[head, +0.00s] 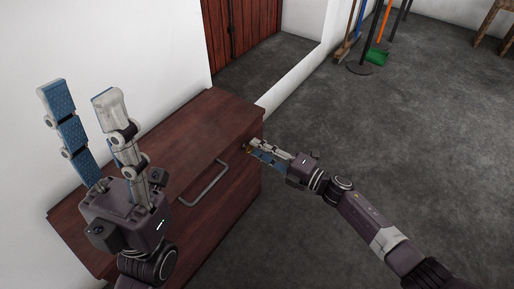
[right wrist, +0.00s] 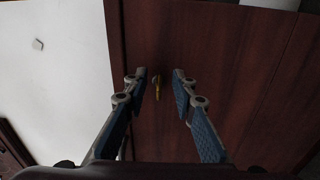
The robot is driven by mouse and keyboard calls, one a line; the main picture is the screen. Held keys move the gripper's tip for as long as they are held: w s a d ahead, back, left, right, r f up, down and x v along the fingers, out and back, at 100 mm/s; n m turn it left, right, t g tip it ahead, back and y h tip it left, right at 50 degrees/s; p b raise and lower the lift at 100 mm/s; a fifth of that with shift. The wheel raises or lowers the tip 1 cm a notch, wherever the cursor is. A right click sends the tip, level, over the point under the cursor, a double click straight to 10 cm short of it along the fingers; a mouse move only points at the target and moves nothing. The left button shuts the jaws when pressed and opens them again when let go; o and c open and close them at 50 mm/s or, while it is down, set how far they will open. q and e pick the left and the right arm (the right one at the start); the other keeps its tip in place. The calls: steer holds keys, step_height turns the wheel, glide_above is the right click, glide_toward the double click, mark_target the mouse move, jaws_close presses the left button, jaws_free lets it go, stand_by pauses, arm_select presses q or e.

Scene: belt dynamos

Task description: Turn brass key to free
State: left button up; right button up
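The brass key (right wrist: 157,86) stands out from the dark reddish wooden front of a cabinet (head: 205,118). In the right wrist view it lies between the two blue-padded fingers of my right gripper (right wrist: 160,74), with gaps on both sides. The fingers are apart and do not visibly touch it. In the head view my right gripper (head: 256,147) is at the cabinet's right front, and its fingers mostly hide the key there. My left gripper (head: 79,93) is open and empty, pointing up above the cabinet's left end.
A metal bar handle (head: 204,186) sticks out from the cabinet front, left of my right gripper. A white wall stands behind the cabinet. A broom (head: 348,42) and a green dustpan (head: 377,56) stand far off. The grey floor on the right is clear.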

steer(key=v, duration=1.1)
